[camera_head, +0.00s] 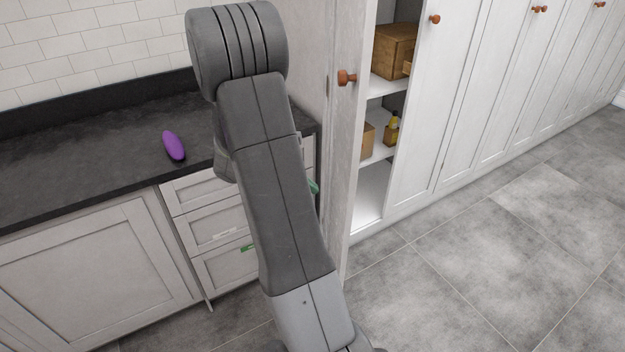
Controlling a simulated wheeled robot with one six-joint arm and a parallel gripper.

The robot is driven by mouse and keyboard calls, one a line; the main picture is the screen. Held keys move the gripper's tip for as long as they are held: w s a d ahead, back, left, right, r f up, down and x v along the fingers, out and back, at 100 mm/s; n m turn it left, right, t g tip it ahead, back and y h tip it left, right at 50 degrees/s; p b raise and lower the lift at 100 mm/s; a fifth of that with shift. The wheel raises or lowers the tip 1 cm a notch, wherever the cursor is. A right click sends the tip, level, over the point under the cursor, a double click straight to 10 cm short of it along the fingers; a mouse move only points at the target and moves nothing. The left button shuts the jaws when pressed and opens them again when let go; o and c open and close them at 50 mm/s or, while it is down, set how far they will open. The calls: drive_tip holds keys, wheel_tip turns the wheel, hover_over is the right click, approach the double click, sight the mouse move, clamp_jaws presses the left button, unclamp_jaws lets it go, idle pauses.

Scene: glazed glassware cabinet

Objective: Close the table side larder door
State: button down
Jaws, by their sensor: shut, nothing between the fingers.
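The larder door (350,125) on the counter side stands open and is seen at a steep angle. Its orange-brown knob (346,77) is near the upper part in view. My grey arm crosses the middle of the view, left of the door, and hides part of the drawers. My gripper is not visible, so its place relative to the door cannot be told.
A dark counter (85,165) with a purple oval object (173,145) is at left, above white drawers (215,228). Small green pieces (247,248) show near the drawers. Closed white doors (480,90) run right of the opening. The grey tiled floor (490,260) is clear at right.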

sight(347, 199)
drive_tip(key=d+f, duration=0.1)
drive_tip(key=d, duration=0.1)
drive_tip(key=d+f, duration=0.1)
drive_tip(key=d, duration=0.1)
drive_tip(key=w+d+f+p, duration=0.1)
drive_tip(key=d, duration=0.1)
drive_tip(key=shift+d, duration=0.25)
drive_tip(key=shift+w+d, duration=0.15)
drive_tip(key=shift+d, duration=0.3)
drive_tip(key=shift+f, duration=0.1)
